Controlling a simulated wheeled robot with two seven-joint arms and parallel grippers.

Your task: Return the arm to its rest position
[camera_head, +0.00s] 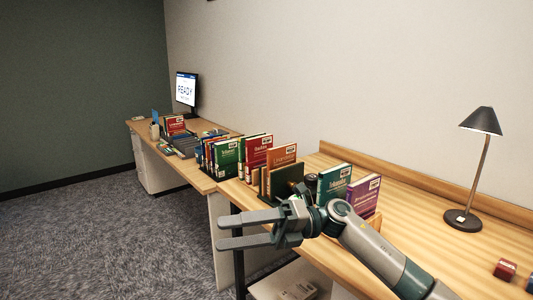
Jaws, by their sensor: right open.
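My right gripper (250,231) is open, its two grey fingers pointing left, with no object between them. It hangs in front of the desk's left edge, over the carpet side. My right arm (375,242) comes in from the lower right, over the wooden desk (425,207), and hides part of the desk's front edge. My left gripper is not in view.
Books stand upright close behind the gripper: an orange one (283,158), a teal one (334,182) and a purple one (364,197). A black lamp (481,121) stands at the right. Small red blocks (505,269) lie at the lower right. Carpet (110,235) at left is clear.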

